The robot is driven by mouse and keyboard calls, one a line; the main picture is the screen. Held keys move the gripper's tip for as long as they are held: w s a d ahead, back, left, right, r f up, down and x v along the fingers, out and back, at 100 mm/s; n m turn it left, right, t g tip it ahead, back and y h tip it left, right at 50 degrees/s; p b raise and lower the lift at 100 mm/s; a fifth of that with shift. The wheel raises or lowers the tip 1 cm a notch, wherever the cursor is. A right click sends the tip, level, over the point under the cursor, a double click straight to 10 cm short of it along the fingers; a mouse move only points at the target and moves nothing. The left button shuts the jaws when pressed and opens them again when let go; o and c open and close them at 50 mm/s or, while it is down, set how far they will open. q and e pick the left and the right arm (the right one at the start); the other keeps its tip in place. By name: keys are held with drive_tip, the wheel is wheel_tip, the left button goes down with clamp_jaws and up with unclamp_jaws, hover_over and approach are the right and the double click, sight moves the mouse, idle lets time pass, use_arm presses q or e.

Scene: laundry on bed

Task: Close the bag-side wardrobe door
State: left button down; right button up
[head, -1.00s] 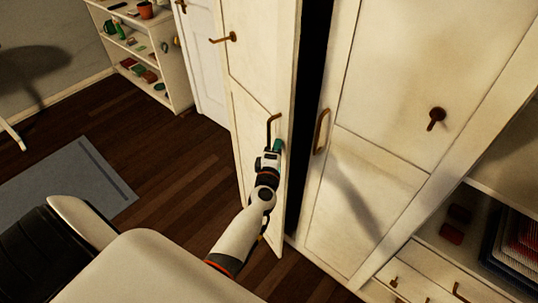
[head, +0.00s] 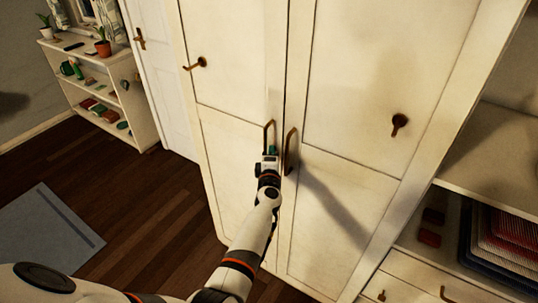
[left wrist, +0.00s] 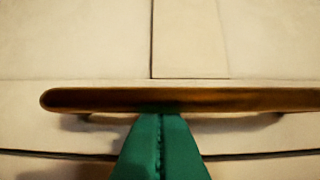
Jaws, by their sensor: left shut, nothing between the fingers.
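The wardrobe's left door (head: 232,75) stands almost flush with the right door (head: 350,65), with only a thin dark line between them. No bag is visible in these views. The left door's bar handle (head: 268,136) is beside the right door's handle (head: 290,148). My left gripper (head: 271,152) is at the left door's handle. In the left wrist view, its green fingers (left wrist: 160,125) are shut together and meet the brown handle bar (left wrist: 230,99), with nothing between them. The exact contact is partly hidden. My right gripper is out of view.
Brown hooks stick out from the left (head: 198,63) and right (head: 399,122) doors. Open shelving (head: 490,150) with folded cloth adjoins at right. A low shelf (head: 130,80) stands far left. The wood floor (head: 140,195) left of the wardrobe is clear near the rug (head: 45,230).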

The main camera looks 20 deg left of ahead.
use_arm(q)
drive_tip(key=shift+w+d+r, duration=0.2)
drive_tip(key=shift+r, duration=0.35)
drive_tip(key=p+v, duration=0.3)
drive_tip(key=v, duration=0.5)
drive_tip(key=s+d+f+m+g+h+b, duration=0.2)
drive_tip(key=s+f+m, duration=0.4)
drive_tip(key=f, duration=0.6)
drive_tip(key=s+d+f+m+g+h+b, duration=0.1)
drive_tip(key=s+d+f+m+g+h, duration=0.2)
drive_tip(key=s+f+m, duration=0.7)
drive_tip(key=s+d+f+g+h+b, duration=0.2)
drive_tip(key=s+f, duration=0.3)
drive_tip(key=f, duration=1)
drive_tip(key=s+a+f+m+g, duration=0.2)
drive_tip(key=s+f, duration=0.3)
drive_tip(key=s, duration=0.5)
drive_tip(key=s+a+f+m+g+b, duration=0.1)
drive_tip(key=s+f+m+g, duration=0.3)
drive_tip(key=s, duration=0.7)
drive_tip(key=s+a+f+m+g+b, duration=0.1)
drive_tip(key=s+a+f+m+g, duration=0.1)
drive_tip(key=s+f, duration=0.5)
drive_tip(key=s, duration=0.3)
drive_tip(key=shift+s+a+m+g+y, duration=0.2)
drive_tip(key=shift+a+m+g+y, duration=0.1)
drive_tip(key=shift+a+m+g, duration=0.1)
